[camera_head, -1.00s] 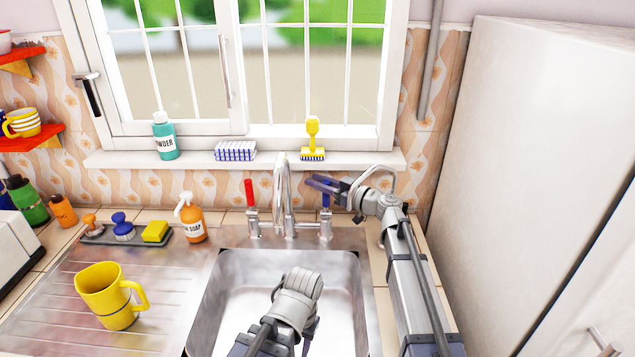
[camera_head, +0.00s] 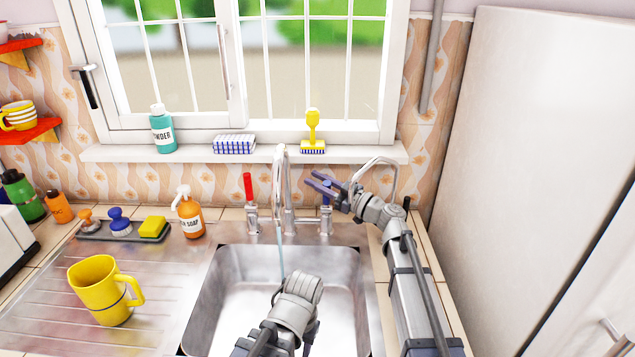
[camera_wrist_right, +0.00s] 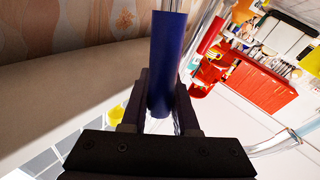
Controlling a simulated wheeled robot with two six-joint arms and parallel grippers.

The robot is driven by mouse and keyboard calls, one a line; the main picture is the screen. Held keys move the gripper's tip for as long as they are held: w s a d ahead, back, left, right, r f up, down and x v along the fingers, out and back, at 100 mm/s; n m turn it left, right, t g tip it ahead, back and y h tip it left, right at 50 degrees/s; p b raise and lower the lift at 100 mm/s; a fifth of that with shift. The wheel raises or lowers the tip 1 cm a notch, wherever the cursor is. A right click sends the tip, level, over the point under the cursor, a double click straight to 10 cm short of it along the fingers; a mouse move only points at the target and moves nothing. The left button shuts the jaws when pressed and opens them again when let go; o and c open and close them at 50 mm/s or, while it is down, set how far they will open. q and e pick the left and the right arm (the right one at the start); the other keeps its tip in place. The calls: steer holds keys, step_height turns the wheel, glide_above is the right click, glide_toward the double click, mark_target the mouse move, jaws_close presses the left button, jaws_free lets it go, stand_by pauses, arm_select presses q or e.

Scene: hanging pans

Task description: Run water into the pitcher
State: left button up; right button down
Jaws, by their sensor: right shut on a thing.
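The yellow pitcher (camera_head: 92,292) stands upright on the ribbed drainboard, left of the sink, with its handle to the right. The chrome tap (camera_head: 287,195) rises behind the sink (camera_head: 342,262), and a thin stream of water (camera_head: 281,257) falls from its spout into the basin. My right gripper (camera_head: 317,182) is at the blue tap handle (camera_head: 326,220). The right wrist view shows the blue handle (camera_wrist_right: 167,60) between its fingers, and it is shut on it. My left gripper (camera_head: 311,333) is over the sink; its wrist hides most of its fingers.
A red tap handle (camera_head: 249,188) stands left of the spout. A soap bottle (camera_head: 190,216) and a tray with brushes and a yellow sponge (camera_head: 153,228) stand behind the drainboard. A tall white cabinet (camera_head: 540,140) closes off the right side. The drainboard around the pitcher is clear.

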steer(key=c, duration=0.7)
jaws_free()
steer(key=shift+d, duration=0.1)
steer(key=b+v, duration=0.1)
steer(key=v, duration=0.6)
steer(key=shift+s+d, duration=0.2)
steer(key=shift+d, duration=0.05)
